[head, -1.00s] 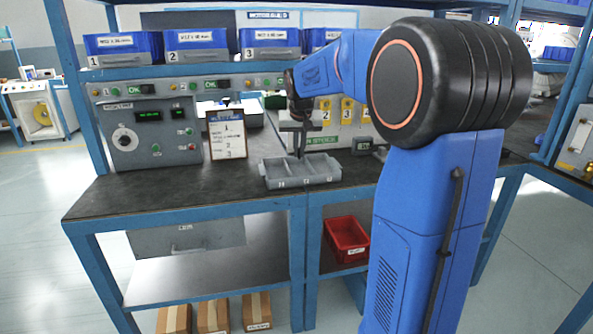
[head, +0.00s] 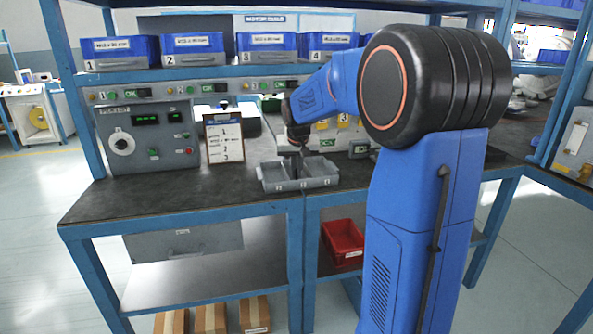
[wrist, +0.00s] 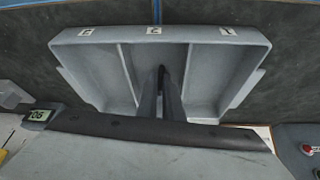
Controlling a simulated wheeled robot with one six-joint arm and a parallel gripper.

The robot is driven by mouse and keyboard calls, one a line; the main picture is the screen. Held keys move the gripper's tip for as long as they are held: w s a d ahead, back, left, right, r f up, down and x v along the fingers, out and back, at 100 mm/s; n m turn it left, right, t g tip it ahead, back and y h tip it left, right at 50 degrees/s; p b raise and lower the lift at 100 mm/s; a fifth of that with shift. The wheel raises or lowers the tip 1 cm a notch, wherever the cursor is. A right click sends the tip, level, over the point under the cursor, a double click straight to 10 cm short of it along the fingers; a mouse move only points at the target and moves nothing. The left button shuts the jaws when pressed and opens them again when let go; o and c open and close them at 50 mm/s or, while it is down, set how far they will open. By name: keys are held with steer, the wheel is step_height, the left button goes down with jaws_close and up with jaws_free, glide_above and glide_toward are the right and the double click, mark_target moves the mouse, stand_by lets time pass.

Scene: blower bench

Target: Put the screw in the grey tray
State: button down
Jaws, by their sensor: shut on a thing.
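The grey tray (head: 316,183) stands on the dark bench top, with its dividers and compartments clear in the wrist view (wrist: 95,75). My gripper (head: 298,172) reaches down into the tray, and in the wrist view its two narrow fingers (wrist: 161,76) are over the middle compartment. The fingers are shut on the screw, which is mostly hidden; only a small dark spot shows at the tips. The outer compartments look empty. I cannot tell whether the screw touches the tray floor.
A grey control box (head: 151,139) and a clipboard (head: 224,139) stand behind and left of the tray. Blue bins (head: 193,44) line the shelf above. A red bin (head: 343,241) is on the lower shelf. The bench's left front is clear.

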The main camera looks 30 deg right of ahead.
steer(key=c, duration=1.9)
jaws_free()
steer(key=v, duration=1.2)
steer(key=s+a+f+n+y, duration=0.1)
steer(key=s+a+f, duration=0.1)
steer(key=s+a, duration=0.5)
steer(key=s+a+f+n, duration=0.2)
steer(key=s+a, duration=0.1)
steer(key=s, duration=0.8)
steer(key=s+a+f, duration=0.2)
steer(key=s+f, duration=0.1)
steer(key=s, duration=0.2)
steer(key=s+a+f+n, duration=0.1)
steer(key=s+f, duration=0.3)
steer(key=s, duration=0.2)
steer(key=s+a+f+n+y, duration=0.1)
steer(key=s+a+f, duration=0.1)
steer(key=s+f, duration=0.2)
steer(key=shift+s+a, duration=0.15)
steer(key=shift+s, duration=0.4)
steer(key=shift+s+a, duration=0.15)
steer(key=shift+s, duration=0.4)
